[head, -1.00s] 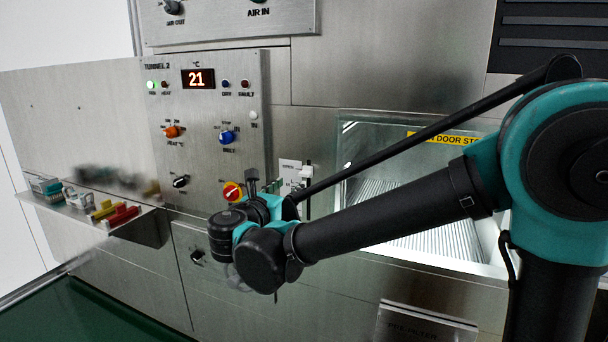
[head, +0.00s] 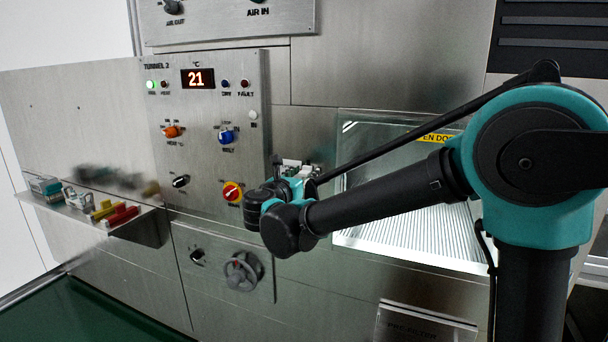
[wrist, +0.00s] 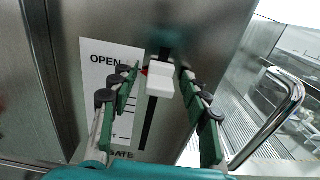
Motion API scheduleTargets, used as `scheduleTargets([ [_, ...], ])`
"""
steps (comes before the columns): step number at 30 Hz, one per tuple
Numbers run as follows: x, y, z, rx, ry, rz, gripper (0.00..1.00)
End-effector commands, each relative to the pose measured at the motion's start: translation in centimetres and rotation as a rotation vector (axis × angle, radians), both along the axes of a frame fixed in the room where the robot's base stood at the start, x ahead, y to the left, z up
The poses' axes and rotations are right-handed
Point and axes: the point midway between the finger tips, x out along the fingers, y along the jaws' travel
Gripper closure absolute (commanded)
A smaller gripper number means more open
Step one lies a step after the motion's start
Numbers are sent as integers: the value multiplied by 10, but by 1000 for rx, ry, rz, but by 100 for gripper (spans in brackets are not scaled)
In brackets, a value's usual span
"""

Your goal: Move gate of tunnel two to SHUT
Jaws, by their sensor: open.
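The gate slider is a white block knob (wrist: 160,80) in a dark vertical slot (wrist: 148,125) on the steel panel. It sits near the top of the slot, with a small red pointer beside the word OPEN. The white scale plate (wrist: 110,70) left of the slot reads OPEN at the top; its lower words are partly hidden by my left finger. My gripper (wrist: 157,84) is open, one green-padded finger on each side of the knob, with visible gaps. In the head view my wrist covers most of the gate plate.
A bent metal door handle (wrist: 275,120) and a glass door stand close on the right in the wrist view. In the head view, the tunnel 2 control panel (head: 212,110) with a red-yellow switch (head: 232,192) is left of my gripper. A grey handwheel (head: 242,271) is below.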

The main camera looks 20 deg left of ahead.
Motion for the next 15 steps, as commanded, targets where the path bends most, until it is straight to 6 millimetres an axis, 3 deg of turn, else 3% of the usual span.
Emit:
scheduleTargets([
  [1, 0, 0, 0, 0, 0, 0, 57],
  [11, 0, 0, 0, 0, 0, 0, 98],
  [15, 0, 0, 0, 0, 0, 0, 100],
])
